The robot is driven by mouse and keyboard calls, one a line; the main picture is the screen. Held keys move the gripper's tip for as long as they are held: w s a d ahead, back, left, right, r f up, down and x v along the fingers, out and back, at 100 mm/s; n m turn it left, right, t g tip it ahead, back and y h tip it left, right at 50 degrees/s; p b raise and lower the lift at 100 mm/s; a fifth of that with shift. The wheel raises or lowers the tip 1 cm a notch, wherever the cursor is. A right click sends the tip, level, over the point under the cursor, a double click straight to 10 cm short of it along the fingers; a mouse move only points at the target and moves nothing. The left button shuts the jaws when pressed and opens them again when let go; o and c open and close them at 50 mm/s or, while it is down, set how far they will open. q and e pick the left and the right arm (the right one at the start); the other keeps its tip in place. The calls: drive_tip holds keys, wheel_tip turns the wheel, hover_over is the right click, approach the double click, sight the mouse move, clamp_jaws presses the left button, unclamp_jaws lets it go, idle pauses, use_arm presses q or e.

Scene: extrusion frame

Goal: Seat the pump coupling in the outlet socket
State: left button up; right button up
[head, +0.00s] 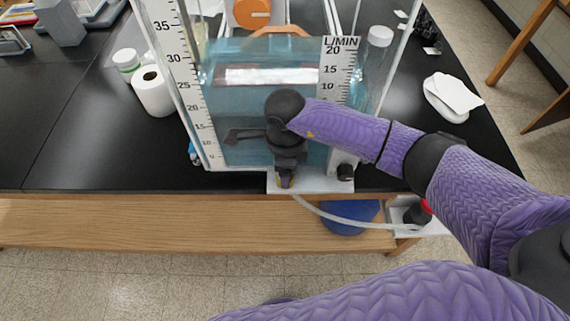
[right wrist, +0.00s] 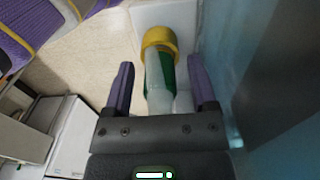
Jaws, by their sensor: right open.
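My right gripper (head: 285,181) hangs at the tank's front edge in the head view, above a small white ledge (head: 318,181). In the right wrist view its two purple fingers (right wrist: 161,62) are open, one on each side of a pale tube-like piece with a green part (right wrist: 160,95), likely the coupling. Gaps show between the fingers and this piece. Its far end meets a yellow ring (right wrist: 160,37), likely the outlet socket, on a white surface. I cannot tell how deep it sits in the ring. My left gripper is not in view.
A clear water tank (head: 240,135) with printed scales stands on the black bench (head: 85,150). A pale hose (head: 345,219) runs below the ledge to the right. A paper roll (head: 153,92) stands left of the tank, a white cloth (head: 455,93) lies right of it.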

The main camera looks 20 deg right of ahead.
wheel_tip(320, 180, up, 8)
drive_tip(key=shift+f, duration=0.1)
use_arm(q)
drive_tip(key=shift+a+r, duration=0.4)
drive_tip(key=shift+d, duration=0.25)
